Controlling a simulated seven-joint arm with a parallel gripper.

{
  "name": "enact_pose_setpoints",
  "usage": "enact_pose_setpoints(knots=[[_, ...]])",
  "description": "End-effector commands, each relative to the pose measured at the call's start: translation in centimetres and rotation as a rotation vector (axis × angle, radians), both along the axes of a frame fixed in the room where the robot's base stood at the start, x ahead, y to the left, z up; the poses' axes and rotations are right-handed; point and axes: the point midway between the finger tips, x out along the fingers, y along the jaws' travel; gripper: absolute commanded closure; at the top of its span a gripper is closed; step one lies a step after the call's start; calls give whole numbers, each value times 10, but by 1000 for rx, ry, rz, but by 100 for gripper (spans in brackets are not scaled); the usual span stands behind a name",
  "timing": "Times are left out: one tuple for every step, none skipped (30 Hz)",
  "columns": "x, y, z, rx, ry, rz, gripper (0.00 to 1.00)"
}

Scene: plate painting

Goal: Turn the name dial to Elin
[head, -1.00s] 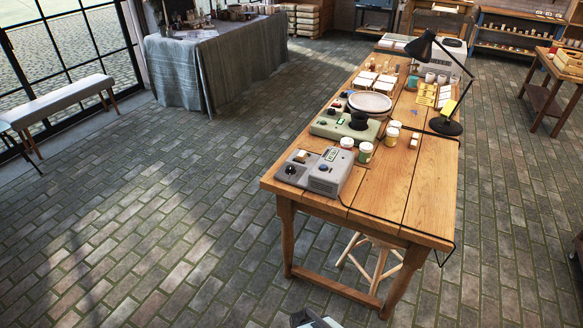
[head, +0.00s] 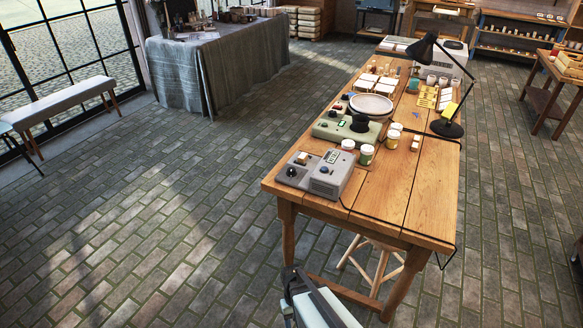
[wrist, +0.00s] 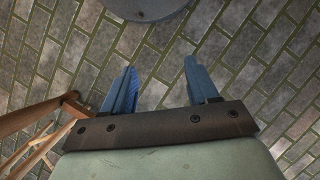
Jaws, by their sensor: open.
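A grey device (head: 325,174) with a small display sits at the near left end of the wooden table. A dark round knob (head: 292,172) is on its left part, possibly the name dial; any lettering is too small to read. In the wrist view my gripper (wrist: 158,78) is open and empty, its two blue fingers apart above the brick floor. The device does not show in the wrist view. In the head view part of my arm rises at the bottom edge, in front of the table's near end and well apart from the device.
The wooden table (head: 432,205) also bears a green device (head: 335,131), a round plate (head: 370,104), several jars and a black lamp (head: 447,128). A wooden stool (head: 372,265) stands beneath it. Wooden legs (wrist: 45,135) show at left in the wrist view.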

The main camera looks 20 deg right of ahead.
Motion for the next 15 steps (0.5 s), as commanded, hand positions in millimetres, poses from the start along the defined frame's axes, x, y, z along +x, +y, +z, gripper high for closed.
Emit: enact_pose_setpoints(knots=[[20,-1,6,2,-19,-6,41],[30,-2,11,3,-29,-9,41],[43,-2,17,5,-41,-13,41],[52,-3,22,6,-50,-16,41],[62,-3,27,8,-59,-20,41],[74,-4,34,10,-71,-24,41],[84,-5,40,11,-81,-26,41],[92,-5,46,12,-90,-29,41],[105,-6,54,14,-102,-33,41],[113,-7,60,16,-111,-35,41],[123,-8,66,16,-121,-37,41],[134,-9,75,18,-134,-41,41],[143,-10,81,19,-143,-43,41],[152,-10,88,21,-151,-46,41],[163,-11,98,23,-164,-50,41]])
